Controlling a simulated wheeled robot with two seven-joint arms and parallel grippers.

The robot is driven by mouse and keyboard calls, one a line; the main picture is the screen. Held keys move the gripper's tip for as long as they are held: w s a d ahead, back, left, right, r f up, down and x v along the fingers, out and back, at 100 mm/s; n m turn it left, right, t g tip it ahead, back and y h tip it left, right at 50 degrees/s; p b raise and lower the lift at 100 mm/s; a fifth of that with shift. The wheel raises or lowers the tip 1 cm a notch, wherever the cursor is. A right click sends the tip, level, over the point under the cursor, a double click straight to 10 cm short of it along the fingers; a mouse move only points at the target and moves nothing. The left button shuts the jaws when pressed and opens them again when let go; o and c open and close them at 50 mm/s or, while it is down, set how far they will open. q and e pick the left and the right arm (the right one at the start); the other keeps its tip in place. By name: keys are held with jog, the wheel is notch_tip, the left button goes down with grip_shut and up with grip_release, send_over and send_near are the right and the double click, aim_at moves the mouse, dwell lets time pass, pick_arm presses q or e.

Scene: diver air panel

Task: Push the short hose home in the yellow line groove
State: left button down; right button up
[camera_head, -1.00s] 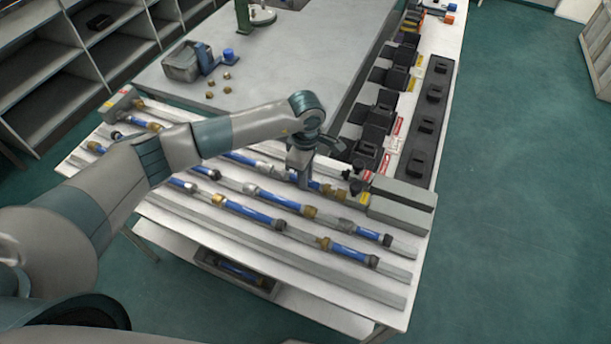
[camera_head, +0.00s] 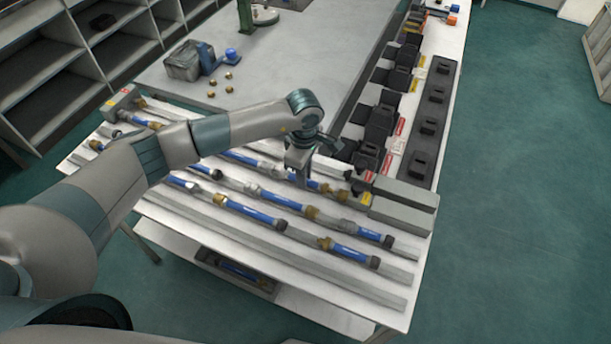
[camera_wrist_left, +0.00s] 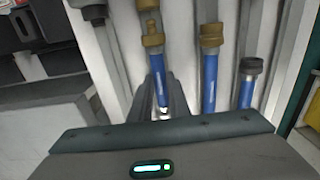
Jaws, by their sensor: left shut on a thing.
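My left gripper (camera_head: 303,182) points down over the rack of parallel grooves, at the row that runs to the yellow label (camera_head: 366,199). It is shut on a short blue hose (camera_wrist_left: 158,80) with brass fittings, seen between the fingers in the left wrist view (camera_wrist_left: 165,103). The yellow line groove (camera_wrist_left: 133,50) shows beside the hose there. The fingers hide part of the hose, and I cannot tell whether it is fully seated. My right gripper is not in view.
Other blue hoses with brass or dark fittings lie in neighbouring rows, such as one (camera_head: 257,215) nearer the front. Grey blocks (camera_head: 400,205) stand at the right end. Black clamps (camera_head: 380,120) line the panel behind.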

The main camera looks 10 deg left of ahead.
pick_arm(q)
jog(key=shift+w+a+b, duration=0.2)
jog(key=shift+a+b, duration=0.35)
jog(key=shift+a, duration=0.55)
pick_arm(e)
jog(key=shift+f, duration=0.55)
pick_arm(q)
jog(key=c, duration=1.6)
grip_release()
jog(key=shift+r, duration=0.1)
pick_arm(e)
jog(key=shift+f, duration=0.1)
